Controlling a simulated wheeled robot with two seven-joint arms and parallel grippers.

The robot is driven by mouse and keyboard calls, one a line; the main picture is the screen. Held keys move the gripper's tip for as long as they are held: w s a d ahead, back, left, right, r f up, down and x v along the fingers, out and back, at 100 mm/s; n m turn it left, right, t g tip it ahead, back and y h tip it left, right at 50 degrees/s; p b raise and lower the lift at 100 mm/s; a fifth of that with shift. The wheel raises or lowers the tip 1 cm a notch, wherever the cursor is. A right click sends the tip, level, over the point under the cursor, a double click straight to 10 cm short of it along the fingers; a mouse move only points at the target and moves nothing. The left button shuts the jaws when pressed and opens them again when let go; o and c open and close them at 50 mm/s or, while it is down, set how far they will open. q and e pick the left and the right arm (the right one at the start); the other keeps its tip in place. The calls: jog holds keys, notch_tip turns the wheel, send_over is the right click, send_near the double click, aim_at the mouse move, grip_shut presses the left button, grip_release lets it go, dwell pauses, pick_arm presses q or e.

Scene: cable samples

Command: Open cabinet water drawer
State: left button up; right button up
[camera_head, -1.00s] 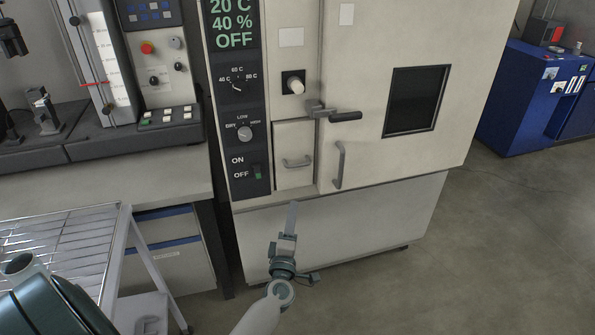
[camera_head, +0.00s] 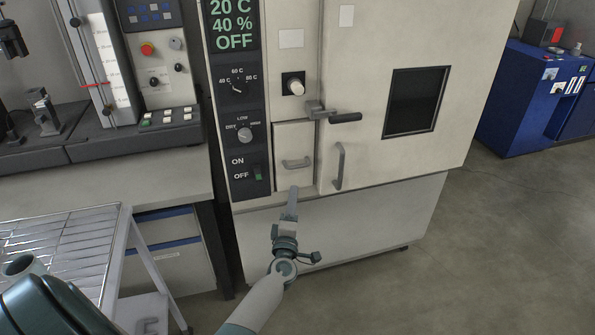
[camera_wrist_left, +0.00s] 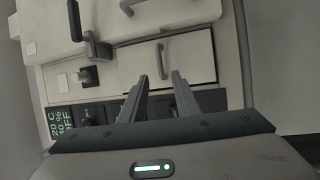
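The small drawer (camera_head: 292,138) is a closed, pale, upright panel on the cabinet front (camera_head: 350,220), to the right of the black control strip. The drawer (camera_wrist_left: 195,52) and handle (camera_wrist_left: 161,61) also show in the left wrist view. My left gripper (camera_head: 293,190) is just below the drawer's bottom edge. In the left wrist view the two fingers (camera_wrist_left: 158,76) are apart and empty, with the handle just beyond their tips. My right gripper is not in view.
The cabinet's lever latch (camera_head: 343,117) and vertical door handle (camera_head: 340,166) stick out right of the drawer. A wire-shelf cart (camera_head: 60,245) stands at the lower left. A workbench (camera_head: 150,180) is to the left. The floor at the right is clear.

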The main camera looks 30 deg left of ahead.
pick_arm(q)
send_near(297, 171)
jog(key=w+r, duration=0.1)
jog(key=r, duration=0.1)
jog(key=w+r, duration=0.1)
jog(key=r, duration=0.1)
jog(key=w+a+r, duration=0.1)
jog(key=w+r, duration=0.1)
jog(key=shift+r+b, duration=0.15)
jog(key=shift+b, duration=0.25)
grip_shut()
